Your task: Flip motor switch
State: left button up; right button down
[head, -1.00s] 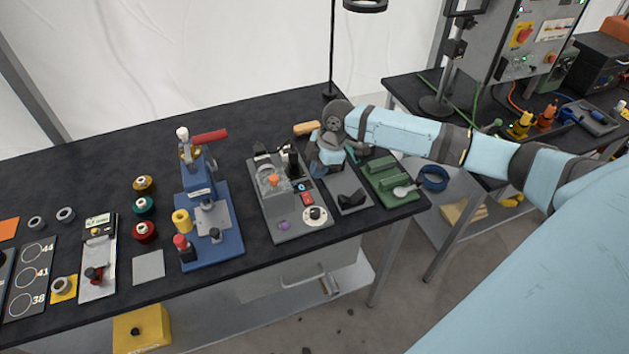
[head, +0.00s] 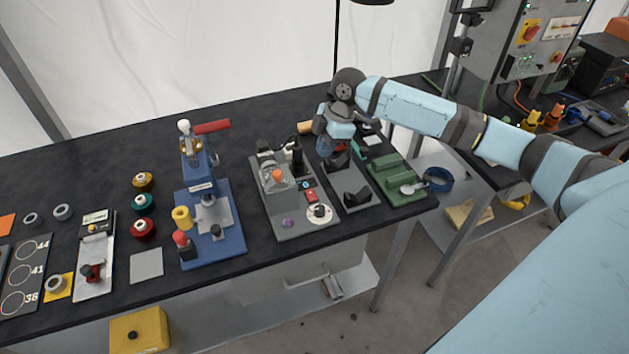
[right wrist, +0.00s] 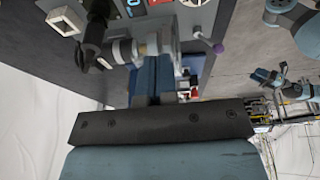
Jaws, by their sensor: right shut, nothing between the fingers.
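The grey motor unit (head: 283,222) sits on the black bench in the head view, with a clear round cover and orange knob on it. A small blue-marked switch (head: 305,185) and a red switch (head: 311,196) are on its right side. The blue-marked switch also shows at the top of the right wrist view (right wrist: 133,3). My right gripper (head: 324,147) is shut and empty, behind and to the right of the unit, apart from the switches. Its blue fingers show in the right wrist view (right wrist: 153,75). My left gripper is out of view.
A blue press (head: 225,238) stands left of the unit. A dark tray with a black cradle (head: 355,197) and a green fixture (head: 397,183) lie to the right. A lamp pole (head: 337,50) rises behind. The back left of the bench is clear.

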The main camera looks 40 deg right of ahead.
send_near(308, 192)
jog(key=x, duration=0.6)
jog(key=shift+a+r+p, duration=0.1)
jog(key=shift+a+p, duration=0.15)
jog(key=shift+p, duration=0.1)
jog(key=shift+f, duration=0.45)
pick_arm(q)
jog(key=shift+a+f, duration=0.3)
pick_arm(e)
jog(key=shift+w+f, duration=0.15)
jog(key=shift+f, duration=0.1)
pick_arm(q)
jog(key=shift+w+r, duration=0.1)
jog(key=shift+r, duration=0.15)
pick_arm(e)
jog(key=shift+f, duration=0.1)
pick_arm(q)
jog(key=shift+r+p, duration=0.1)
jog(key=shift+p, duration=0.2)
